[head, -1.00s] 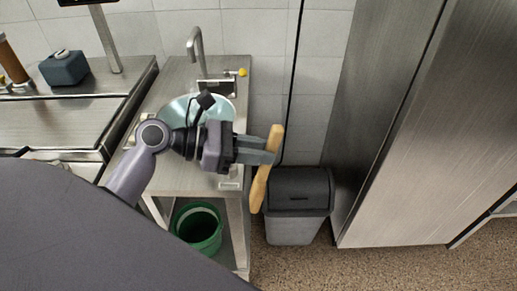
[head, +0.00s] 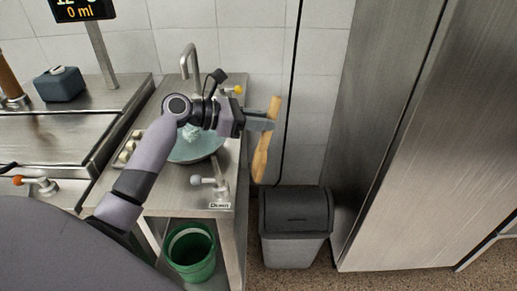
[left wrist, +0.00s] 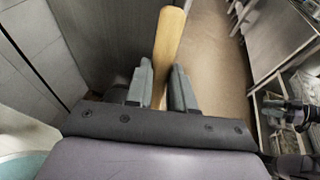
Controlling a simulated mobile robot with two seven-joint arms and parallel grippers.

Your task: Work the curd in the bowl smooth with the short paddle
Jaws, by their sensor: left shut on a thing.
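The short wooden paddle (head: 262,160) is held near its upper part in my left gripper (head: 264,124), which is shut on it. It hangs nearly upright, to the right of the steel counter and above the grey bin. In the left wrist view the paddle (left wrist: 168,48) stands between the two fingers (left wrist: 160,88). The wide pale-blue bowl (head: 199,154) sits on the counter, left of and below the gripper. Pale lumpy curd (head: 191,134) shows in it, partly hidden by my left arm. The bowl's edge also shows in the left wrist view (left wrist: 20,167).
A tap (head: 188,62) stands behind the bowl, and a small valve (head: 212,185) is at the counter's front. A grey lidded bin (head: 296,226) stands right of the counter. A green bucket (head: 190,252) is below. A tall steel cabinet (head: 415,150) bounds the right.

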